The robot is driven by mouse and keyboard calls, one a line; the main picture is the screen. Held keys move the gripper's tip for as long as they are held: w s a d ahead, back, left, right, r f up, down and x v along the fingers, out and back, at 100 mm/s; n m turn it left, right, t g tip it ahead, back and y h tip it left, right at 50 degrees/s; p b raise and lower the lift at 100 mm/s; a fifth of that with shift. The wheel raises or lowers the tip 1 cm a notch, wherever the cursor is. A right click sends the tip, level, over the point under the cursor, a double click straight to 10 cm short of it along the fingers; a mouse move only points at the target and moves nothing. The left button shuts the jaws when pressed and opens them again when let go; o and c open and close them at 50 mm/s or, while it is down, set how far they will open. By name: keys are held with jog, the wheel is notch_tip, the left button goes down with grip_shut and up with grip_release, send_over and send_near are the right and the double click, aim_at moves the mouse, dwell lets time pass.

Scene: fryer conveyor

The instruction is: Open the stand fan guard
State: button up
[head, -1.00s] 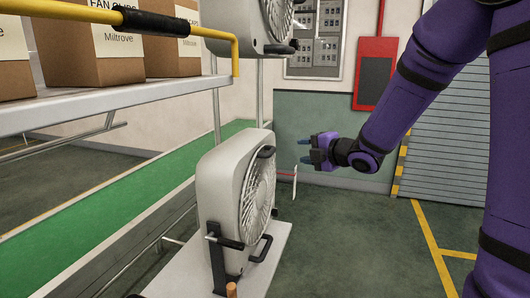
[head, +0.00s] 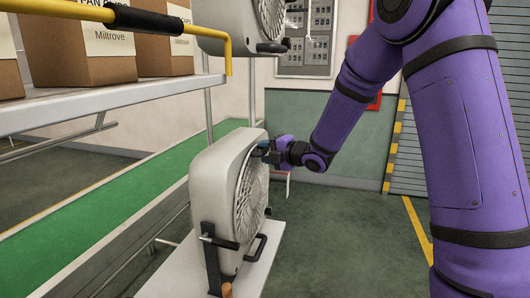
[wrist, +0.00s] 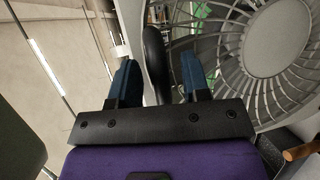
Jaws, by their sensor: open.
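The lower stand fan (head: 208,180) has a pale grey housing. Its round white guard (head: 250,205) faces right and looks shut. A black upper handle on the guard shows between my fingers in the wrist view (wrist: 155,55). A black lower handle (head: 259,247) is on the guard's lower part. My gripper (head: 262,151) is at the guard's upper edge. In the wrist view my gripper (wrist: 160,78) is open, with one blue finger on each side of the upper handle. I cannot tell whether either finger touches it. In the head view, my gripper partly hides the upper handle.
A second fan (head: 245,25) is mounted above. A green conveyor (head: 105,215) runs along the left, below a shelf (head: 115,102) with cardboard boxes (head: 90,50) and a yellow rail (head: 215,32). A white platform (head: 262,270) holds the fan. Floor to the right is open.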

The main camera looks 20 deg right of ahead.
jog(key=shift+w+a, duration=0.25)
jog(key=shift+w, duration=0.1)
grip_shut()
jog(key=shift+f, duration=0.1)
jog(key=shift+d, duration=0.1)
